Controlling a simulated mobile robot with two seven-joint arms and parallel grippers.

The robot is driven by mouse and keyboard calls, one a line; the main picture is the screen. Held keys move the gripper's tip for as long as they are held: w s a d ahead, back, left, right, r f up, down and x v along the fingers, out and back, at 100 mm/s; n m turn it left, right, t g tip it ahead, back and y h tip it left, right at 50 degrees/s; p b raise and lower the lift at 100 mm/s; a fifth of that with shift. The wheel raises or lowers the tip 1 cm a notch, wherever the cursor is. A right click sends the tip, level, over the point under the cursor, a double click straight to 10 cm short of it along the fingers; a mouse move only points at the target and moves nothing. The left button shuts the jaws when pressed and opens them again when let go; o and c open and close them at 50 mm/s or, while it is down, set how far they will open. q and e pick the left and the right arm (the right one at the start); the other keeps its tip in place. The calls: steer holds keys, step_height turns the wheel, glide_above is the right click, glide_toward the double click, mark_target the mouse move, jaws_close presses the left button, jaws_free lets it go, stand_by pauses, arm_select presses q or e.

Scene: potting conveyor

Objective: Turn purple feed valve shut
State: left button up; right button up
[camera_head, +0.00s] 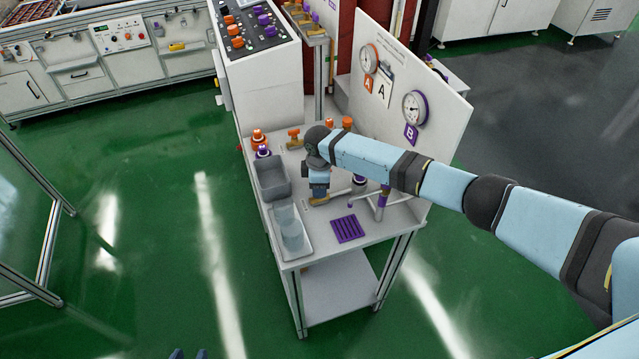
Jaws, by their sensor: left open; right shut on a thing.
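My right gripper (318,196) points down at the bench and is shut on the purple feed valve, whose brass pipe (340,194) shows beside the fingers. The valve's handle is hidden under the gripper, so its angle cannot be told. The pipe runs right towards a purple fitting (359,181). My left gripper (188,354) is open and empty at the bottom edge, mostly out of view, far from the bench.
An orange valve (293,133) sits further back on the bench. A grey bin (273,180), a white tray (304,248) with clear beakers and a purple grate (347,229) are near the front. A purple-marked stand (382,200) is close right of the gripper. Green floor lies open to the left.

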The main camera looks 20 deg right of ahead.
steer(key=n, duration=0.3)
steer(key=shift+n, duration=0.3)
stand_by(0.3)
steer(key=o, duration=0.9)
step_height(320, 180, up, 14)
steer(key=shift+f+b, duration=0.1)
steer(key=shift+b, duration=0.3)
